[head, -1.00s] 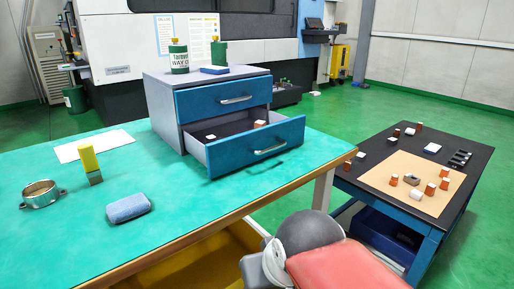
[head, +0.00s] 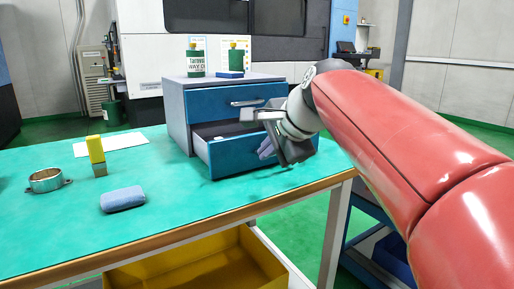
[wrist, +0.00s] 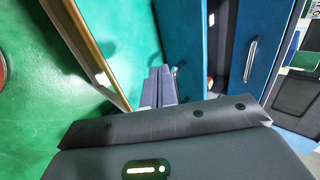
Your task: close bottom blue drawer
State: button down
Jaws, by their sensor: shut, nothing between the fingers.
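The small cabinet (head: 176,110) has a grey body and two blue drawers and stands on the green tabletop. The top drawer (head: 215,101) is shut; its front and handle show in the wrist view (wrist: 265,45). The bottom blue drawer (head: 228,160) is pulled out, with its dark inside partly visible. Its front also shows in the wrist view (wrist: 183,35). My gripper (head: 266,150) is shut and empty, in front of the right part of the bottom drawer's front. It hides that drawer's handle in the head view. Contact with the front cannot be told. In the wrist view the fingers (wrist: 158,88) are together beside it.
Green bottles (head: 195,62) and a blue item (head: 230,75) stand on the cabinet. A yellow bin (head: 200,268) is below the table.

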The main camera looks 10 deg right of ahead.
aim_at(250, 136)
jog(key=x, duration=0.6)
jog(key=shift+s, duration=0.1)
jog(key=shift+w+a+r, duration=0.1)
jog(key=shift+w+a, duration=0.1)
jog(key=shift+w, duration=0.4)
jog(key=shift+w+a+r, duration=0.1)
jog(key=shift+w+a, duration=0.05)
jog(key=shift+w, duration=0.45)
jog(key=shift+w+a, duration=0.2)
jog(key=shift+w, duration=0.4)
